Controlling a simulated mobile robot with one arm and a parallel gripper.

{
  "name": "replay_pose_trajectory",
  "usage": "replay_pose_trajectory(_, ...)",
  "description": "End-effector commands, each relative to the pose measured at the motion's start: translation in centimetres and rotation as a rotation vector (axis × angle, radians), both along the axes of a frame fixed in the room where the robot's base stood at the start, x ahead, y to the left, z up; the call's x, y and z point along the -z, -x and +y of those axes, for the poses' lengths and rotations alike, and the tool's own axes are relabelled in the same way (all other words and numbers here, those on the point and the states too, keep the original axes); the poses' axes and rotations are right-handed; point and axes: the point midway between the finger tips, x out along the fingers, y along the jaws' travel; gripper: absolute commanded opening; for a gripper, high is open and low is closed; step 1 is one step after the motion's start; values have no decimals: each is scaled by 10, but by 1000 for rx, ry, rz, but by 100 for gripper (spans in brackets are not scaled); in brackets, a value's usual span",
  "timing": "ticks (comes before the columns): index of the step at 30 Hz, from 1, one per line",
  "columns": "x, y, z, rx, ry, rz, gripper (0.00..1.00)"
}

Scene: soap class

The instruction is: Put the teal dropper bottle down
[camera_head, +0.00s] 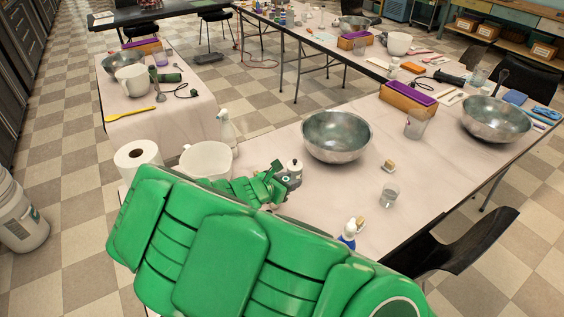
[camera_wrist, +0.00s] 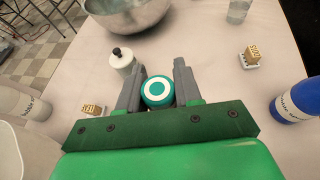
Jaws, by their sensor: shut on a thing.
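My gripper (camera_wrist: 158,85) is shut around the teal dropper bottle (camera_wrist: 158,93). I see the bottle end-on in the wrist view, as a round teal top with a white ring between the two grey fingers. Its lower part is hidden, so I cannot tell whether it touches the table. In the head view my gripper (camera_head: 282,182) is over the near table (camera_head: 260,155), and I cannot make out the teal bottle there. A white bottle with a black top (camera_wrist: 122,61) stands just beyond the left finger; it also shows in the head view (camera_head: 294,170).
A metal bowl (camera_head: 337,136) stands beyond my gripper. A white pitcher (camera_head: 207,160), spray bottle (camera_head: 226,128) and paper roll (camera_head: 138,160) are left.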

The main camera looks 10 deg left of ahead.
Motion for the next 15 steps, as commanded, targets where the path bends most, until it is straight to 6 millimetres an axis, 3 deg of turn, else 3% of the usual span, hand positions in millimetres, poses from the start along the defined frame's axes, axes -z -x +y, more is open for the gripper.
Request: replay_pose_trajectory(15, -13, -94, 23, -166, -3, -5, 5)
